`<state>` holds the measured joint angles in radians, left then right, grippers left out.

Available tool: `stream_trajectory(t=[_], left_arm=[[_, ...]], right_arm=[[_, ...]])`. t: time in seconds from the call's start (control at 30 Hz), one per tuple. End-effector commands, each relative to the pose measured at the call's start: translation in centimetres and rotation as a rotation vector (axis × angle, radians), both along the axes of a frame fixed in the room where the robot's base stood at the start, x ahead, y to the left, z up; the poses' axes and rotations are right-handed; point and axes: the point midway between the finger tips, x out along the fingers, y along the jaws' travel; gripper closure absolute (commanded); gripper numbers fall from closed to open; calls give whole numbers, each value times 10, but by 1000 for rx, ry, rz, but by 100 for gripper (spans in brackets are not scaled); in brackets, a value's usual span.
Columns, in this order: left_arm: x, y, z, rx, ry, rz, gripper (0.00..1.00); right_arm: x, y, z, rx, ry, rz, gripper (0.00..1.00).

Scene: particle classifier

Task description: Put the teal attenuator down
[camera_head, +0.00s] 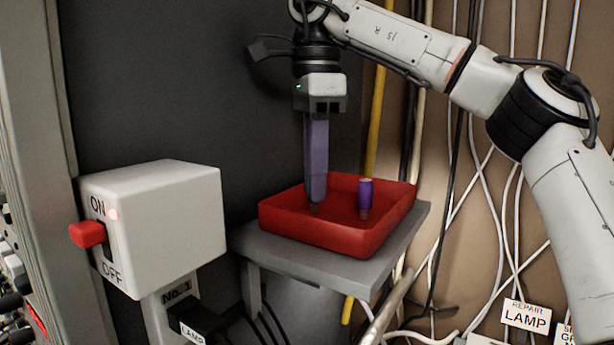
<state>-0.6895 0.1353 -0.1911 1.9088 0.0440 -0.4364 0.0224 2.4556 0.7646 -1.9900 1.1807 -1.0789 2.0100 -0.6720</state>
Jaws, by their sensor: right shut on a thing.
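My right gripper (315,200) points straight down over the left part of a red tray (306,236). Its long purple-grey fingers are shut, with the tips down inside the tray. The thing held between them is almost fully hidden; only a small dark reddish end (314,209) seems to show below the tips. I see no teal colour, and I cannot tell whether that end touches the tray floor. A small purple cylinder (366,193) with a brownish lower end stands upright in the tray, to the right of the fingers and apart from them. My left gripper is out of view.
The tray sits on a small grey table (310,262). A white switch box (165,225) with a red ON/OFF lever (88,234) stands at the left front. Cables and a yellow pipe (377,120) run behind at the right. The tray floor between fingers and cylinder is free.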

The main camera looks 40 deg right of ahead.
Motion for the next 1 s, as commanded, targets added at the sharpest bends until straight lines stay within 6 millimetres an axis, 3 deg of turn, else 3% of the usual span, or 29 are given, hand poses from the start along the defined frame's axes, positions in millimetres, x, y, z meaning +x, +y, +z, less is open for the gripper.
stream_trajectory(t=[0.27, 0.3, 0.4, 0.7, 0.87, 1.0], left_arm=[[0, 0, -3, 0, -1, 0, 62], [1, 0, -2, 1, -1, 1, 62], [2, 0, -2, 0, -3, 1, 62], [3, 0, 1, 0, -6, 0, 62], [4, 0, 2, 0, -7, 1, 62], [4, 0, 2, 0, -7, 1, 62]], right_arm=[[1, 1, -7, 1, 2, 2, 100], [1, 1, -6, 1, 2, 2, 77], [1, 1, -5, 0, 1, 2, 65], [1, 1, -3, 0, 0, 2, 65], [1, 2, 9, -2, 1, 1, 65], [1, 1, 31, -4, -5, -3, 65]])
